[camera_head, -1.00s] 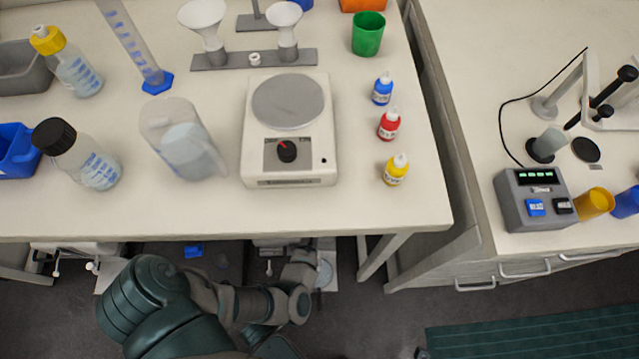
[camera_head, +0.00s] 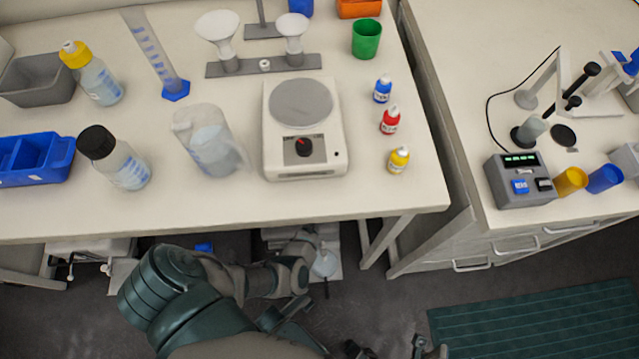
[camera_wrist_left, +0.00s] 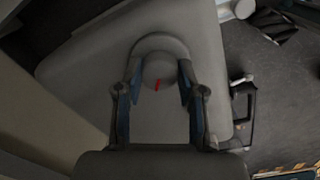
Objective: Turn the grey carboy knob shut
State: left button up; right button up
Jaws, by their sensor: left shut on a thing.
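The grey knob (camera_wrist_left: 158,69) is round with a short red mark pointing down in the left wrist view. It sits on a pale grey body (camera_wrist_left: 85,75) with rounded edges, likely the carboy. My left gripper (camera_wrist_left: 158,80) has one finger on each side of the knob and is shut on it. In the head view my left arm reaches under the bench's front edge, and the knob cannot be made out there. Dark parts at the bottom edge of the head view may be my right gripper (camera_head: 430,347); its jaw state is unclear.
Above my left arm is the bench (camera_head: 230,205), with a stirrer (camera_head: 305,168), a clear beaker (camera_head: 210,145) and bottles on it. A bench leg (camera_head: 385,240) stands right of the arm. A second bench (camera_head: 465,75) is at the right. The floor (camera_head: 390,300) between is open.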

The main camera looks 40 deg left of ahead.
pick_arm(q)
jog(key=m+p, duration=0.2)
jog(key=m, duration=0.3)
jog(key=shift+a+r+m, duration=0.1)
jog(key=shift+a+m, duration=0.05)
jog(key=shift+m, duration=0.15)
jog(key=shift+m+p, duration=0.55)
jog(key=shift+m, duration=1.95)
pick_arm(e)
jog(key=w+a+f+n+g+y, duration=0.1)
jog(key=w+f+n+g, duration=0.1)
jog(key=w+f+g, duration=0.3)
jog(key=shift+w+a+f+n+g+y, duration=0.4)
jog(key=shift+w+g, duration=0.8)
jog(key=shift+g, duration=0.4)
pick_arm(q)
jog(key=shift+p, duration=0.3)
pick_arm(e)
jog(key=shift+w+f, duration=0.15)
pick_arm(q)
jog(key=o, duration=1.1)
jog(key=shift+f, duration=0.2)
jog(key=shift+o, duration=0.2)
pick_arm(e)
jog(key=shift+a, duration=0.1)
